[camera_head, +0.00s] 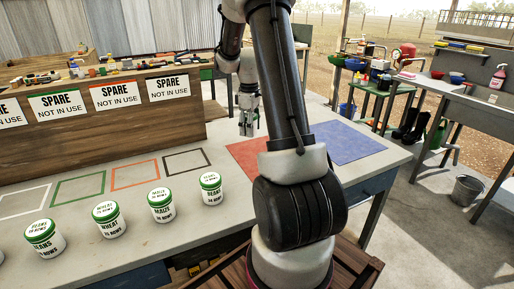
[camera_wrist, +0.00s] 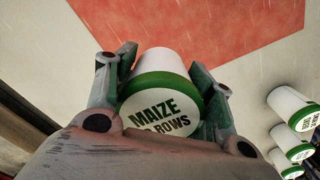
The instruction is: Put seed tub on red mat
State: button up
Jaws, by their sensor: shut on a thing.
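My gripper (camera_head: 248,122) is above the workbench by the red mat (camera_head: 243,154) in the head view. In the wrist view my gripper (camera_wrist: 160,76) is shut on a white seed tub (camera_wrist: 166,62) with a green rim and a lid reading MAIZE. The lid faces the wrist camera and the tub's far end points toward the bench. The red mat (camera_wrist: 215,25) shows beyond the tub in the wrist view. The tub overlaps the mat's edge in the picture; its height above it is unclear. I cannot make out the held tub in the head view.
Several white tubs with green lids, one labelled WHEAT (camera_head: 108,220), stand along the bench's front. Coloured outlines, one green (camera_head: 79,188), lie behind them. A wooden partition (camera_head: 110,115) with SPARE signs stands behind.

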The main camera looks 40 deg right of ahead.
aim_at(250, 151)
jog(key=shift+f, duration=3.6)
jog(key=o, duration=1.1)
jog(key=shift+f, duration=0.1)
jog(key=shift+o, duration=0.2)
